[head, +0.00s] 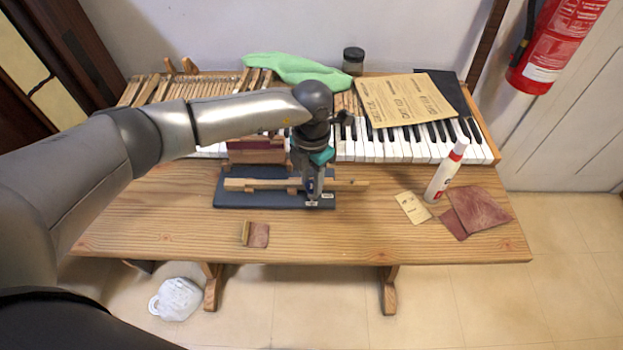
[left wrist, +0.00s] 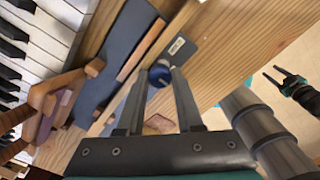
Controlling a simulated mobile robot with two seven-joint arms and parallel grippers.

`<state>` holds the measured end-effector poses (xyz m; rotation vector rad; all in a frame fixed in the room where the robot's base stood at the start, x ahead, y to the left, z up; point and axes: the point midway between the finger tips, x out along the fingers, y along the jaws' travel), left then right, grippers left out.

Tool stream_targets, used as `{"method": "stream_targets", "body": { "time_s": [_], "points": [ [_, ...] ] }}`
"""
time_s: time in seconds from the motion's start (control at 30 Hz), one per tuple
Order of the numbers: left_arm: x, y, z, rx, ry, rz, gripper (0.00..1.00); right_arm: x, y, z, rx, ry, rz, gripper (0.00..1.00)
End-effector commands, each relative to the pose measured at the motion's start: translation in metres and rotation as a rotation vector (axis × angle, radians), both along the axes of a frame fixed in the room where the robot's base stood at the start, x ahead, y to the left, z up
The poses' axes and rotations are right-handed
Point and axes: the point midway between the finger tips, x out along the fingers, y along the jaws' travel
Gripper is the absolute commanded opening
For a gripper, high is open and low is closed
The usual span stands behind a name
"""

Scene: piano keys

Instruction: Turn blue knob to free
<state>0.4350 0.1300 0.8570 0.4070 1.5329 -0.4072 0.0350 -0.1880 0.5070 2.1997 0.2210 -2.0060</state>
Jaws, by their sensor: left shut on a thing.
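The blue knob (left wrist: 160,75) is small and round and sits at the end of the dark blue board (left wrist: 105,65), beside a small white label (left wrist: 177,46). My left gripper (left wrist: 167,76) is shut on the knob, one finger on each side of it. In the head view my left gripper (head: 314,196) points down at the right end of the board (head: 262,204), and the knob is hidden behind the fingers. The label's words are too small to read. My right gripper (left wrist: 272,75) shows in the left wrist view, far from the board, with its fingers apart and empty.
A wooden key stick (head: 345,185) lies along the board. Piano keys (head: 385,150) run behind it. A small wood piece with reddish felt (head: 258,235) lies in front. The bench's front is mostly free.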

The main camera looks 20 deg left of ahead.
Motion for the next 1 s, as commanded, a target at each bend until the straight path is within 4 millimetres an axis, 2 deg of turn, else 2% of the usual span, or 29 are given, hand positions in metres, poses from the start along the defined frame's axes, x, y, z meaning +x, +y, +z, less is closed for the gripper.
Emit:
{"method": "stream_targets", "body": {
  "time_s": [0.23, 0.27, 0.5, 0.83, 1.0],
  "points": [
    [0.001, 0.0, 0.001, -0.001, -0.003, -0.001, 0.0, 0.0, 0.0, 0.0, 0.0, 0.0, 0.0, 0.5],
    [0.001, 0.0, 0.001, -0.001, -0.003, -0.001, 0.37, 0.0, 0.0, 0.0, 0.0, 0.0, 0.0, 0.5],
    [0.001, 0.0, 0.001, 0.0, -0.002, 0.0, 0.64, 0.0, 0.0, 0.0, 0.0, 0.0, 0.0, 0.5],
    [0.001, 0.0, 0.004, 0.0, -0.002, 0.001, 0.65, 0.0, 0.0, 0.001, -0.001, 0.0, 0.0, 0.5],
    [0.001, 0.0, 0.029, 0.0, -0.004, 0.001, 0.65, 0.0, 0.0, 0.006, -0.001, 0.0, 0.0, 0.5]
  ]
}}
